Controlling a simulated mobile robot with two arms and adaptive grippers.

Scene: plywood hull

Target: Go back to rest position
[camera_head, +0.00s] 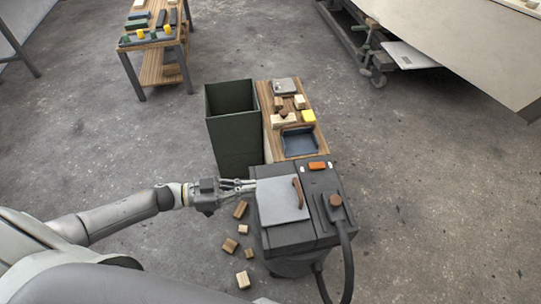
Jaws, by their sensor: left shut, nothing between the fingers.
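My left gripper (239,186) reaches in from the left at the end of my outstretched arm. Its fingers are shut and hold nothing. They are at the left edge of a dark grey machine (320,222) with a light square lid (279,203) and a brown handle (298,192). Whether the fingertips touch the machine I cannot tell. My right gripper is not in view.
A dark green bin (236,138) stands behind my gripper, beside a wooden bench (318,125) with a blue tray (299,142) and blocks. Several wooden blocks (230,246) lie on the floor below my gripper. A wooden table (132,62) stands far left. Floor at right is clear.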

